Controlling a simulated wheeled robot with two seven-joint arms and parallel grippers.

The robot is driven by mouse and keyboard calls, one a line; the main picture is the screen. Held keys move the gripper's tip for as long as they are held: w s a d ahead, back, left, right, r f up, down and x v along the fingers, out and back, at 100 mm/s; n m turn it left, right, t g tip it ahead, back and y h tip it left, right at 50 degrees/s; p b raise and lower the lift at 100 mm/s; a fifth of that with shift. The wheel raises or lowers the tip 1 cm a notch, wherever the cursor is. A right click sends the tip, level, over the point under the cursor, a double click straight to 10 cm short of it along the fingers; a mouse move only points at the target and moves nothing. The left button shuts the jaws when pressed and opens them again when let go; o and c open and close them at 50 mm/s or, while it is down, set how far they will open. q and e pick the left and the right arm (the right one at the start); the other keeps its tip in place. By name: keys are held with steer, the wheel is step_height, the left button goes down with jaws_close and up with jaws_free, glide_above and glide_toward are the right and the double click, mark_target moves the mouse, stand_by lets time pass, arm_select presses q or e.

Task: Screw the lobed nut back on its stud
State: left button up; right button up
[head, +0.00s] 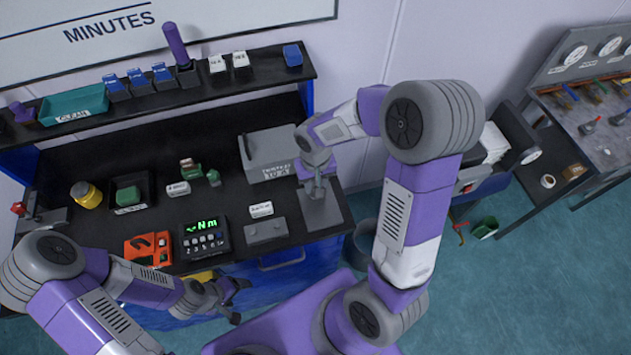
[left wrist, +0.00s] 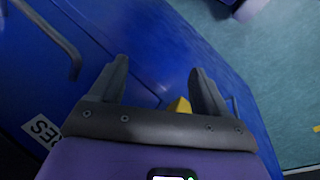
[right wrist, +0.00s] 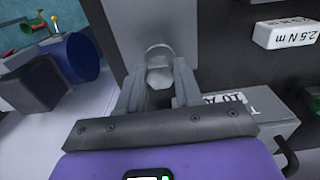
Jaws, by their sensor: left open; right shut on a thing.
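My right gripper (head: 318,188) is over the grey plate (head: 337,208) at the right end of the black bench. In the right wrist view, its fingers (right wrist: 158,82) are shut on a pale grey rounded piece, which I take to be the lobed nut (right wrist: 158,70). The grey plate lies behind it there. The stud is hidden, so I cannot tell whether the nut sits on it. My left gripper (head: 232,298) is open and empty, low in front of the bench. Its spread fingers (left wrist: 157,88) show against the blue cabinet front (left wrist: 150,40).
A grey lidded box (head: 268,152) stands left of my right gripper. A torque display (head: 202,238) showing "N m", an orange device (head: 147,248) and a white labelled block (head: 261,209) are on the bench. A yellow piece (left wrist: 180,105) shows beyond my left fingers.

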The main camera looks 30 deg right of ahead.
steer(key=shift+f+b, duration=0.45)
steer(key=shift+f, duration=0.15)
steer(key=o, duration=1.2)
steer(key=c, duration=1.1)
steer(key=shift+f+m+b, duration=0.1)
steer(key=shift+m+b, duration=0.45)
steer(key=shift+m, duration=0.35)
steer(key=shift+c, duration=0.2)
steer(key=shift+m, duration=0.7)
steer(key=shift+m+b, duration=0.3)
steer(key=shift+m, duration=0.4)
